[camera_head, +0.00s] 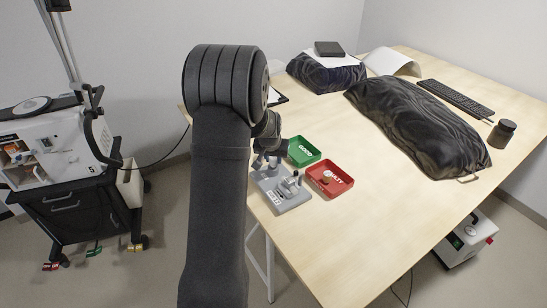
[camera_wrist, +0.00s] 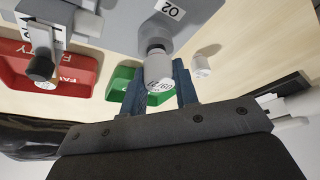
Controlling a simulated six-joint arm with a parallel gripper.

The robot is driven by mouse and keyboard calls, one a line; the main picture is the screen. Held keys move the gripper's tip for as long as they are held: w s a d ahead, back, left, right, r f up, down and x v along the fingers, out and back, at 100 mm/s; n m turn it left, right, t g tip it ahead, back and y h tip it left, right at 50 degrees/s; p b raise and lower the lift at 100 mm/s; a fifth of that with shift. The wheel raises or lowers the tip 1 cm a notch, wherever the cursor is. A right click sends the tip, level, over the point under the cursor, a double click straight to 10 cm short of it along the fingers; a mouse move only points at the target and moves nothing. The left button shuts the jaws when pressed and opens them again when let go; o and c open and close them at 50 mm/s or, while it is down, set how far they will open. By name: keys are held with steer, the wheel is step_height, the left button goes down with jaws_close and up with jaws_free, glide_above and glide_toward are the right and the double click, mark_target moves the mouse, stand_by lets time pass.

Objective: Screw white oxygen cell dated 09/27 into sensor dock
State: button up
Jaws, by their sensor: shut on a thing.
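A white oxygen cell (camera_wrist: 158,72) with a printed date, partly readable as 09/27, sits between the fingers of my gripper (camera_wrist: 158,88) in the wrist view. My gripper is shut on it. The cell's dark end meets or nearly meets the grey sensor dock (camera_wrist: 125,22), beside a label reading O2; I cannot tell whether it is threaded in. In the head view the dock (camera_head: 291,202) stands at the table's near edge. My gripper (camera_head: 263,163) is at its back left there, and the cell is hidden.
A green GOOD tray (camera_head: 304,151) and a red FAULTY tray (camera_head: 330,178) lie beside the dock. Another white cell (camera_wrist: 202,66) is on the table, and one (camera_wrist: 45,84) in the red tray. A lever with a black knob (camera_wrist: 40,68) rises from the dock. A black bag (camera_head: 420,125) lies further right.

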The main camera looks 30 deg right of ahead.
steer(key=shift+f, duration=0.55)
stand_by(0.8)
steer(key=o, duration=0.8)
steer(key=shift+o, duration=0.2)
steer(key=shift+r, duration=0.15)
steer(key=shift+r, duration=0.5)
steer(key=shift+c, duration=0.4)
